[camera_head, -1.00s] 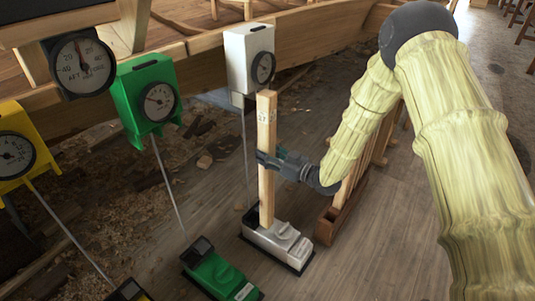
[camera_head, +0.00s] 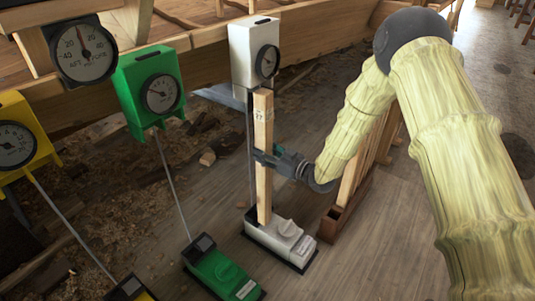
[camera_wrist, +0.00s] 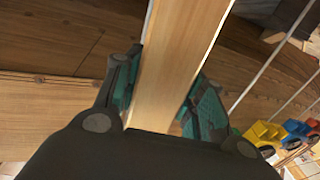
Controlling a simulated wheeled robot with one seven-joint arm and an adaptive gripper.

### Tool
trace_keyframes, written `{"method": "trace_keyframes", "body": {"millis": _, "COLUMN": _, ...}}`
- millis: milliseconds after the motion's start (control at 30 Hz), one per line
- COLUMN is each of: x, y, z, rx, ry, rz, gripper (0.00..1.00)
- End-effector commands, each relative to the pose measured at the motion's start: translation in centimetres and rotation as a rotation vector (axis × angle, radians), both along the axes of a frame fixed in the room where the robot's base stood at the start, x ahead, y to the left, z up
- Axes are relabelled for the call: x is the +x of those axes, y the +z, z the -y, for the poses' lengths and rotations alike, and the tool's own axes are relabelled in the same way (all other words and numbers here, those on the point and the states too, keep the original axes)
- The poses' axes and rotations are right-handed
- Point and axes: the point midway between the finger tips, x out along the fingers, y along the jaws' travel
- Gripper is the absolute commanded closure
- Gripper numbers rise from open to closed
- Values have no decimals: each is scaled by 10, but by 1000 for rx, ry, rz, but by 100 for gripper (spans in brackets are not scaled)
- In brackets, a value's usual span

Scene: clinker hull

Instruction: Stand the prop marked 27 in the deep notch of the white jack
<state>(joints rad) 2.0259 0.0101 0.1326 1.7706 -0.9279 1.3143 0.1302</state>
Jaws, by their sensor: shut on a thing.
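The wooden prop (camera_head: 263,190) stands nearly upright; a small dark marking near its top is too small to read. My gripper (camera_head: 263,158) is shut on it at mid-height. The wrist view shows the prop (camera_wrist: 178,60) between both finger pads (camera_wrist: 160,95). The prop's foot is at the back end of the white jack's base (camera_head: 281,238); which notch it is in, and whether it is seated, I cannot tell. The white gauge box (camera_head: 256,50) is above, close behind the prop's top.
The green jack base (camera_head: 222,275) and green gauge box (camera_head: 149,88) stand to the left. A yellow gauge box (camera_head: 20,140) is farther left. A wooden rack (camera_head: 345,213) stands right of the white jack. Floor at the lower right is clear.

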Motion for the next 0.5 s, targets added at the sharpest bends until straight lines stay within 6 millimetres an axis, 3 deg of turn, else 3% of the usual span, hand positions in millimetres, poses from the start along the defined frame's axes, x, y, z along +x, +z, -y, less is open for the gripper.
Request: {"method": "trace_keyframes", "body": {"millis": 500, "x": 15, "y": 1, "z": -21, "rx": 1, "ry": 1, "rz": 3, "gripper": 100}}
